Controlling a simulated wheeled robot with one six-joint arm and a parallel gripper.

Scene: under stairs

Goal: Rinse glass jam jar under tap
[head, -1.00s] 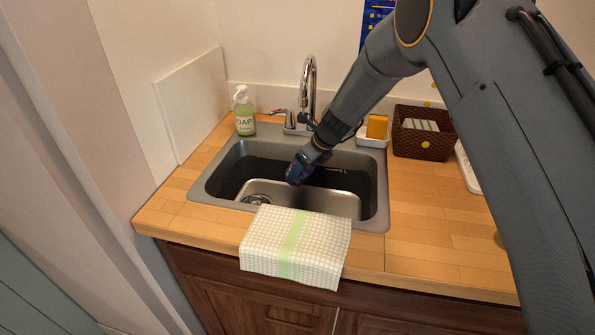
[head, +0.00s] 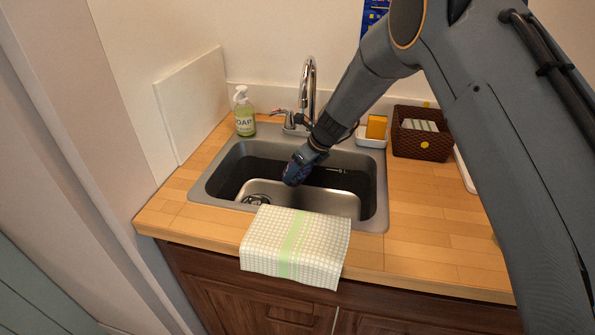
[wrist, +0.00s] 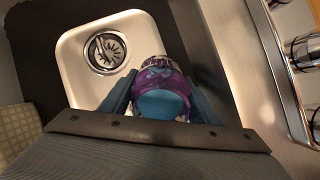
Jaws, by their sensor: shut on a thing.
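My gripper (wrist: 155,97) is shut on the jam jar (wrist: 165,80), which shows purple and blue between the two fingers in the wrist view. In the head view my gripper (head: 297,168) is over the sink basin, pointing down and left. The jar is mostly hidden there by the gripper. The chrome tap (head: 309,85) stands behind the basin, with its lever (head: 281,114) to the left. Tap metal (wrist: 303,50) shows at the right in the wrist view. No water stream is visible. The sink (head: 374,205) has a drain (wrist: 105,50) at its lower left in the head view.
A soap bottle (head: 244,112) stands left of the tap. A checked towel (head: 318,245) hangs over the front counter edge. A sponge (head: 377,126) on a white dish and a brown basket (head: 422,145) stand to the right. The counter right of the sink (head: 430,225) is mostly clear.

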